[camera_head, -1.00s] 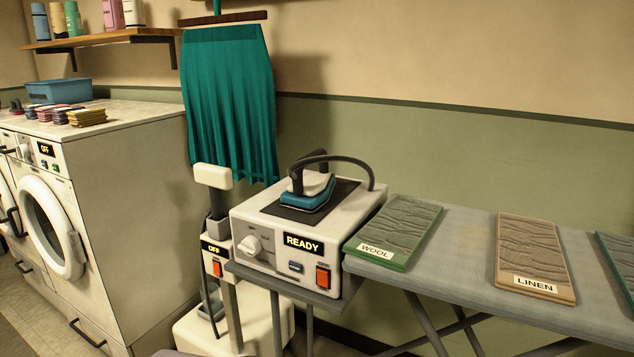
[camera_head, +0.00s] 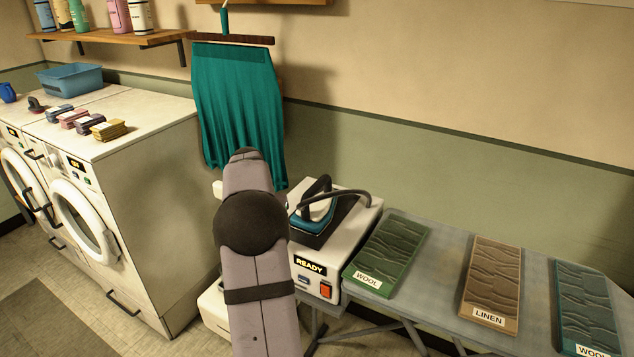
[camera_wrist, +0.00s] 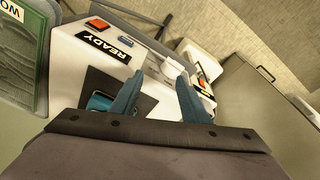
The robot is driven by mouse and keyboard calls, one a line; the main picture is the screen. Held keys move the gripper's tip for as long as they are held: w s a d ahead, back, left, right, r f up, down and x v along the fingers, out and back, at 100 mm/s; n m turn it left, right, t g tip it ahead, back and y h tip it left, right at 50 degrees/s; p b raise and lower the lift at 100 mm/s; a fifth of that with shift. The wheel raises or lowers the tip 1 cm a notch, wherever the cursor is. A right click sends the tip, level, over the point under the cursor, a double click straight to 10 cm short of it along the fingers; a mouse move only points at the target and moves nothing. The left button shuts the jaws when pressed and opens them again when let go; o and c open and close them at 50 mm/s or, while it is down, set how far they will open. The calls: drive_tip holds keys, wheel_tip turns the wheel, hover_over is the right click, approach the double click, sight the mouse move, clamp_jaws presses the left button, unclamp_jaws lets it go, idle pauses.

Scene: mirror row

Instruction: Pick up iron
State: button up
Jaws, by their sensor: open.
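The iron (camera_head: 315,213) has a teal lower body, a white top and a dark handle. It rests on the black pad (camera_head: 345,210) of the white ironing station (camera_head: 355,238), whose display reads READY. In the wrist view a teal part of the iron (camera_wrist: 98,102) shows on the pad, with the rest hidden by my gripper. My gripper (camera_wrist: 160,74) is open and empty, its two teal fingers spread over the station near its front controls. The iron lies beside the left finger, not between the fingers. In the head view my arm hides the gripper.
A dark hose (camera_head: 345,190) arches above the iron. To the right, an ironing board (camera_head: 435,262) carries a green WOOL panel (camera_head: 388,250), a brown LINEN panel (camera_head: 492,285) and a teal panel (camera_head: 588,305). A teal skirt (camera_head: 240,110) hangs behind. Washing machines (camera_head: 150,180) stand left.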

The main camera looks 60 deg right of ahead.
drive_tip(key=s+d+r+m+p, duration=0.2)
drive_tip(key=s+d+r+p, duration=0.2)
drive_tip(key=d+r, duration=0.35)
wheel_tip(320, 180, up, 6)
drive_tip(key=m+t+h+p, duration=0.2)
drive_tip(key=m+p, duration=0.1)
drive_tip(key=p, duration=0.3)
hover_over(317, 183)
drive_tip(key=s+a, duration=0.1)
drive_tip(key=a, duration=0.2)
drive_tip(key=shift+p+x, duration=0.35)
drive_tip(key=shift+x, duration=0.95)
drive_tip(key=shift+s+d, duration=0.15)
drive_tip(key=shift+d, duration=0.05)
drive_tip(key=shift+p+x, duration=1.7)
drive_tip(key=shift+x, duration=0.8)
clamp_jaws()
drive_tip(key=shift+d+r+h, duration=0.15)
drive_tip(key=shift+h, duration=0.15)
